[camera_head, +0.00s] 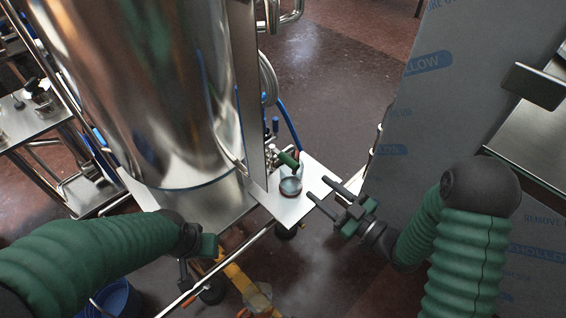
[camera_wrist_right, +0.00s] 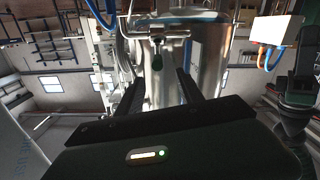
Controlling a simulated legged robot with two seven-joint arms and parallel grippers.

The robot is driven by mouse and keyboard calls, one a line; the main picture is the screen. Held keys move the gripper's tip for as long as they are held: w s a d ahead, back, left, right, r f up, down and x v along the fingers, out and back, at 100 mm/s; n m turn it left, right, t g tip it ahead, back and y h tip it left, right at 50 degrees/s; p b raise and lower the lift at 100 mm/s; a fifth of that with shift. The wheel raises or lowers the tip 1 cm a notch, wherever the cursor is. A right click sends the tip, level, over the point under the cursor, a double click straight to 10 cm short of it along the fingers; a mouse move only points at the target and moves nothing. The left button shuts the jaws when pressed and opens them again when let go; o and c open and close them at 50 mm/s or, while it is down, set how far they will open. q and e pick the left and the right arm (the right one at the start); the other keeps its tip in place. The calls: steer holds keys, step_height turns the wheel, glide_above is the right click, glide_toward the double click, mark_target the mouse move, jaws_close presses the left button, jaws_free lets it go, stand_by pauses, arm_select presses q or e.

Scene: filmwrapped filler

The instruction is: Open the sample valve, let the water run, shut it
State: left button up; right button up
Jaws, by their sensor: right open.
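The sample valve (camera_head: 273,155) sits low on the side of the shiny steel tank, and its green handle (camera_head: 287,159) shows in the head view. In the right wrist view the green handle (camera_wrist_right: 157,62) lies between the lines of the two fingers, beyond them. My right gripper (camera_head: 318,189) is open and empty, right of the vessel and apart from the handle. My left gripper (camera_head: 196,262) is low at the shelf's front left; its jaws are unclear.
The steel tank (camera_head: 140,90) fills the left back. The small metal shelf (camera_head: 275,205) has a bare front edge. A blue hose (camera_head: 289,122) runs beside the valve. A film-wrapped panel (camera_head: 425,110) stands on the right, close to my right arm. Open floor lies behind.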

mark_target(284, 157)
steer(key=b+x, duration=0.1)
steer(key=x, duration=1.3)
steer(key=shift+w+a+f+b, duration=0.1)
steer(key=shift+w+f+b, duration=0.05)
steer(key=shift+w+b, duration=0.25)
steer(key=shift+w+a, duration=0.3)
steer(key=shift+a, duration=0.05)
steer(key=shift+d, duration=0.25)
steer(key=shift+c, duration=1.3)
jaws_close()
